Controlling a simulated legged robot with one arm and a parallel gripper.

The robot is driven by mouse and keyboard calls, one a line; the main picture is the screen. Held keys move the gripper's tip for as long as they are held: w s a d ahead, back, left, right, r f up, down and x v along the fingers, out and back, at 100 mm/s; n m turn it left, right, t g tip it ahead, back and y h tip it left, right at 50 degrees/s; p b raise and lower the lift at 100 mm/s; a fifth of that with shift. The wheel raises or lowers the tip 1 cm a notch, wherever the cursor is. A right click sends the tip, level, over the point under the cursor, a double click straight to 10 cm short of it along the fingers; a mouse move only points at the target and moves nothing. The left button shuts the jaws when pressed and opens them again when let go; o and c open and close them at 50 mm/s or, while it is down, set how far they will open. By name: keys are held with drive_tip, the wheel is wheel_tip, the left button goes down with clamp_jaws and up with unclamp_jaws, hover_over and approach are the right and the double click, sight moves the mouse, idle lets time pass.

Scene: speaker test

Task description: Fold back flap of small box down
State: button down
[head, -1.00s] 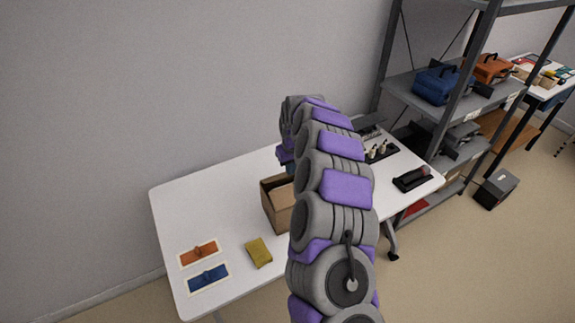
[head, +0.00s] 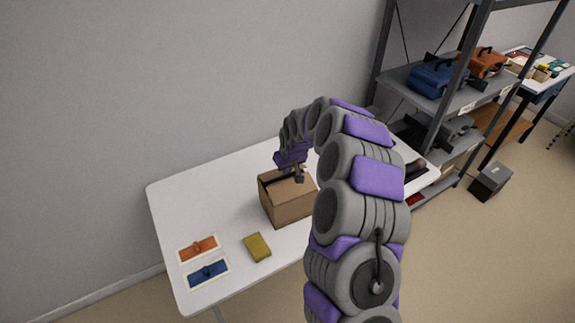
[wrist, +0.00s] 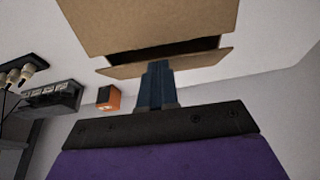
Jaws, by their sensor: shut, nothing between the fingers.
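The small brown cardboard box (head: 290,207) stands on the white table. A top panel covers much of its opening, and a dark gap shows along the back left. In the wrist view, the box's broad panel (wrist: 150,22) fills the top. Below it, past a dark gap, a narrow flap (wrist: 195,64) sticks out at an angle. My gripper (head: 299,179) is over the back part of the box top. In the wrist view, its dark blue fingers (wrist: 157,68) are together and empty, with tips at the flap's edge. Whether they touch it is unclear.
A yellow cloth-like item (head: 257,247), an orange pad (head: 198,248) and a blue pad (head: 207,273) lie left of the box. The wrist view shows an orange-black block (wrist: 109,97) and a black device (wrist: 45,98). A grey shelf (head: 430,85) stands right.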

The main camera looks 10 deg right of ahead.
drive_tip(key=shift+s+a+f+t, duration=0.4)
drive_tip(key=shift+t, duration=0.2)
drive_tip(key=shift+d+f+t, duration=0.1)
drive_tip(key=shift+d+t, duration=0.2)
drive_tip(key=shift+d, duration=0.4)
